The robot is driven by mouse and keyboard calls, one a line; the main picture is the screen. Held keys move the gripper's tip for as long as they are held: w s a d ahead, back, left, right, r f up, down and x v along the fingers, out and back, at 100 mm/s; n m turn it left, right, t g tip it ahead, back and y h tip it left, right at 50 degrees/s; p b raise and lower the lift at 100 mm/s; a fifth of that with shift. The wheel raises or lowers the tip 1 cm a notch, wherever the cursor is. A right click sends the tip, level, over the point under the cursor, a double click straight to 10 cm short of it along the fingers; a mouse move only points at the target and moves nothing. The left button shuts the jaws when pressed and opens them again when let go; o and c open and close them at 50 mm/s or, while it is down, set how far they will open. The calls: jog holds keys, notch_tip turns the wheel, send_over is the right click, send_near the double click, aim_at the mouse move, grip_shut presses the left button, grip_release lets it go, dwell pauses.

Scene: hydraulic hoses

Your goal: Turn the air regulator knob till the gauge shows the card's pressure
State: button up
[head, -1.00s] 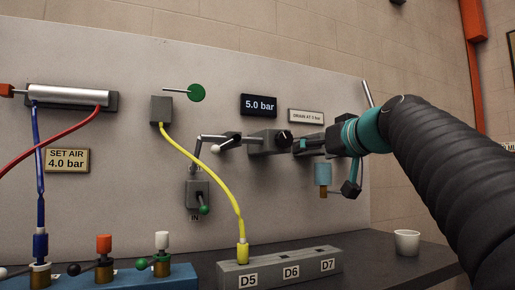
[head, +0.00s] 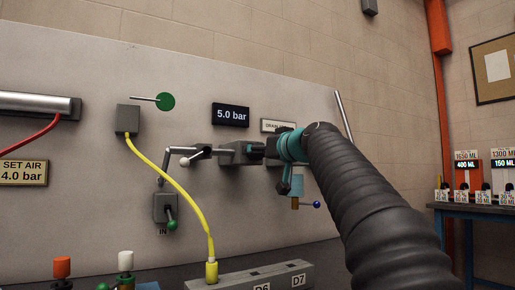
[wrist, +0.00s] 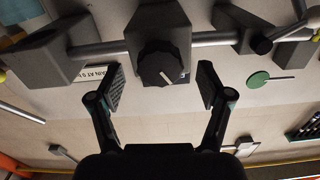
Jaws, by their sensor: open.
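The pressure gauge display (head: 230,115) reads 5.0 bar on the grey panel. The card (head: 23,173) at the left says SET AIR 4.0 bar. The regulator's grey block (head: 240,154) sits below the display, with its knob hidden by or blending into my gripper (head: 267,150) in the head view. In the wrist view the black knob (wrist: 164,66) with a pale pointer line is on its block. My gripper (wrist: 160,86) is open, its fingers on either side in front of the knob, with visible gaps and nothing held.
A yellow hose (head: 175,173) hangs left of the regulator. A lever valve (head: 168,208) and a pipe with a white-ended lever are nearby. A grey socket block (head: 255,277) lies below.

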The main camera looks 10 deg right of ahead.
jog(key=shift+x, duration=1.05)
jog(key=c, duration=1.2)
jog(key=shift+o, duration=0.2)
jog(key=shift+f+n, duration=0.1)
jog(key=shift+n, duration=0.3)
jog(key=shift+n+b, duration=1.3)
jog(key=shift+n, duration=1.1)
